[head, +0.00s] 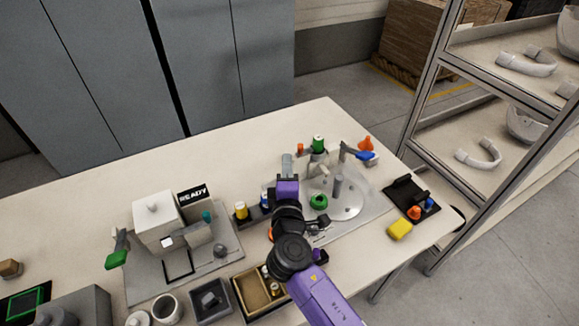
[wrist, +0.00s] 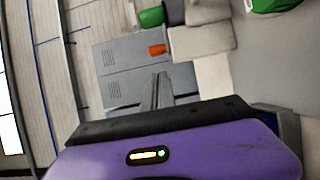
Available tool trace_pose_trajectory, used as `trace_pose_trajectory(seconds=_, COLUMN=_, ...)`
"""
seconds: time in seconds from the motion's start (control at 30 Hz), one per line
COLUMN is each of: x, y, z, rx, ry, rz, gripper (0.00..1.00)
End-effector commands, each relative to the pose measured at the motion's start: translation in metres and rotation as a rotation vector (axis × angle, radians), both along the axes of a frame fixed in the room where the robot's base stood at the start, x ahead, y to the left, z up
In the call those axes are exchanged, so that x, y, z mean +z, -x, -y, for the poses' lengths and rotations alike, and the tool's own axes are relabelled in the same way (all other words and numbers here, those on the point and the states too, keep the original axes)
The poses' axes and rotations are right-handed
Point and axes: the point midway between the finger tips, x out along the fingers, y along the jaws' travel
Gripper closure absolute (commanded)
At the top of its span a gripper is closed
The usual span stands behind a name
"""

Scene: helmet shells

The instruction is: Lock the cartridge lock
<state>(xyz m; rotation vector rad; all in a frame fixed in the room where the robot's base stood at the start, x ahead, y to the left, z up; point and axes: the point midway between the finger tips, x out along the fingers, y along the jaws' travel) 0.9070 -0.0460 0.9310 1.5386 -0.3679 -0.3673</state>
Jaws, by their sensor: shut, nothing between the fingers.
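The picture does not label the cartridge lock, and I cannot tell for sure which part it is. A grey fixture (head: 320,162) carries a green-topped knob (head: 318,144), a small orange knob (head: 300,149) and a blue lever (head: 360,154) at its right. In the wrist view the orange knob (wrist: 157,49) shows just beyond my fingertips, with the green knob (wrist: 151,17) and a grey block (wrist: 203,42) past it. My gripper (wrist: 160,80) is shut and empty, apart from the orange knob as far as I can see. In the head view it is beside the fixture's left (head: 287,162).
A white machine with a READY sign (head: 193,193) stands left. The table's back left is clear.

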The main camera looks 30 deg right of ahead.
Motion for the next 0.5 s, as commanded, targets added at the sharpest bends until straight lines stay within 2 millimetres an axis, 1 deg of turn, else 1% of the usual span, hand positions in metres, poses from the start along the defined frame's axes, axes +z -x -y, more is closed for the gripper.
trace_pose_trajectory(seconds=0.4, x=-0.003, y=0.064, z=-0.037, rx=0.009, ry=-0.001, rz=-0.002, gripper=1.00)
trace_pose_trajectory(seconds=0.5, x=-0.002, y=0.076, z=-0.043, rx=0.009, ry=0.000, rz=-0.001, gripper=1.00)
